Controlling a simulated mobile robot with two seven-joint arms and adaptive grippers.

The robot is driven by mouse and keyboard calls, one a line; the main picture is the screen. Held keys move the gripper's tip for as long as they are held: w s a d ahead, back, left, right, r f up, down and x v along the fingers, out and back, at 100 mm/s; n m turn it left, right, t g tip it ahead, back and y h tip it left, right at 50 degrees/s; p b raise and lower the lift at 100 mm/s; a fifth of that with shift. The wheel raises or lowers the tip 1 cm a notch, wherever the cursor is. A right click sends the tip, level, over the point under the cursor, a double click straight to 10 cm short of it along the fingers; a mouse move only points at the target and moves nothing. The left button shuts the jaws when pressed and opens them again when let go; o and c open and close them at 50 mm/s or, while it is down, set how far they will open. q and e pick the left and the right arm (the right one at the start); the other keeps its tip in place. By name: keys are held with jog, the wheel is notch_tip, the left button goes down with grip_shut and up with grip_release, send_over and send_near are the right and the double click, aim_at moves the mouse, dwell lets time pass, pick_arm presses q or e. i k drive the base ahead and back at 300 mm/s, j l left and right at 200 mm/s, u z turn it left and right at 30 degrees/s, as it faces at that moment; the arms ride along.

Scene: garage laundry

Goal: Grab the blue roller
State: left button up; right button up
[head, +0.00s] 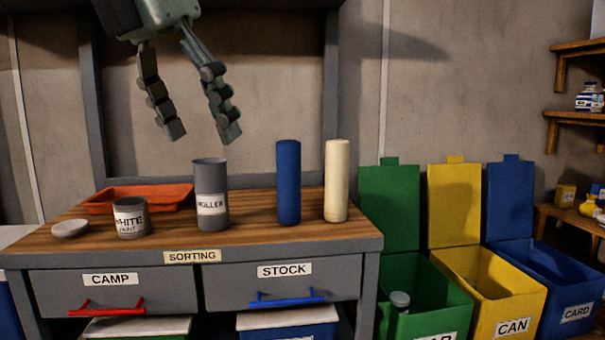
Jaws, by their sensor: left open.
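The blue roller (288,184) stands upright on the wooden top of the sorting bench (260,234), right of its middle. A cream roller (336,181) stands upright just to its right, with a narrow gap between them. My left gripper (203,138) hangs from the top of the head view, fingers pointing down and spread apart. It is open and empty, above and to the left of the blue roller, over the grey labelled cup. It touches nothing that I can see. My right gripper is not in view.
A grey cup labelled "ROLLER" (211,194), a "WHITE PAINT" can (131,218), a lid (70,229) and an orange tray (139,196) occupy the bench's left side. Green (424,304), yellow (490,295) and blue (545,285) bins stand right of the bench.

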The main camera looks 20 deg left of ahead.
aim_at(289, 153)
jog(key=i+j, duration=0.1)
jog(key=i, duration=0.4)
jog(key=i+j, duration=0.1)
jog(key=i, duration=0.35)
